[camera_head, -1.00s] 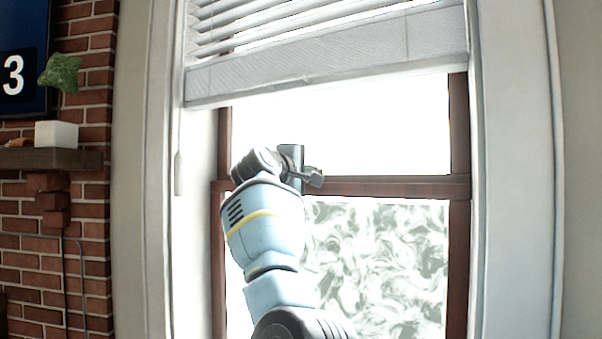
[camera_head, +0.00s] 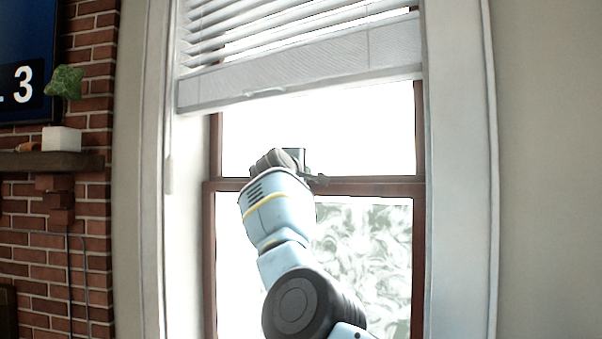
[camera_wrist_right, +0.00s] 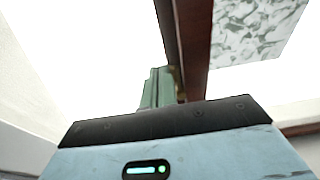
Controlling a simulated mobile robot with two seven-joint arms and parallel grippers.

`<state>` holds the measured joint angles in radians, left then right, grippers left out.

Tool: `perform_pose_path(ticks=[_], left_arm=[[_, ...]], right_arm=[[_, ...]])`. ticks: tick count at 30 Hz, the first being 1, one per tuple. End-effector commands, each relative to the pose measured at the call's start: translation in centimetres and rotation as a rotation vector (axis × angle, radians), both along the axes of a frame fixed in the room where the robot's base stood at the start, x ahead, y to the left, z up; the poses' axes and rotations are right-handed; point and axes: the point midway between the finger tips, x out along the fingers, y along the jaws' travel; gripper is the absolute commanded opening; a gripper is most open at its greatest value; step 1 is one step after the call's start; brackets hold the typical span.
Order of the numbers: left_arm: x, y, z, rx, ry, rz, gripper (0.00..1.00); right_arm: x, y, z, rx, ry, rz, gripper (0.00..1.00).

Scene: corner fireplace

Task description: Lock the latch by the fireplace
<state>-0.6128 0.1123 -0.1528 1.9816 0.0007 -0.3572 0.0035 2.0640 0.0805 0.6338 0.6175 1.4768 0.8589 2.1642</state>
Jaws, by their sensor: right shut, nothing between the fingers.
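The window's dark red-brown middle rail (camera_head: 370,187) crosses behind my right arm. In the right wrist view the rail (camera_wrist_right: 195,45) runs from top to bottom, and a small brass-coloured piece (camera_wrist_right: 172,80), likely the latch, shows on its edge, partly hidden by the fingers. My right gripper (camera_head: 296,155) is just above the rail in the head view. Its green fingers (camera_wrist_right: 155,85) are shut and empty, close beside the brass piece; I cannot tell whether they touch. A small dark part at the rail, right of my wrist, is unclear. My left gripper is out of view.
A white blind (camera_head: 300,72) hangs over the upper pane. White window trim (camera_head: 455,190) stands at the right. At the left are a brick wall (camera_head: 92,270), a mantel shelf (camera_head: 40,161), a potted plant (camera_head: 62,138) and a screen (camera_head: 20,55).

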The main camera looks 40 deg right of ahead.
Motion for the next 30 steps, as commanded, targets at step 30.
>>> perform_pose_path(ticks=[30], left_arm=[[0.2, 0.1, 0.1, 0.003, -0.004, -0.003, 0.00]], right_arm=[[-0.7, -2.2, 0.4, -0.003, -0.007, -0.007, 0.00]])
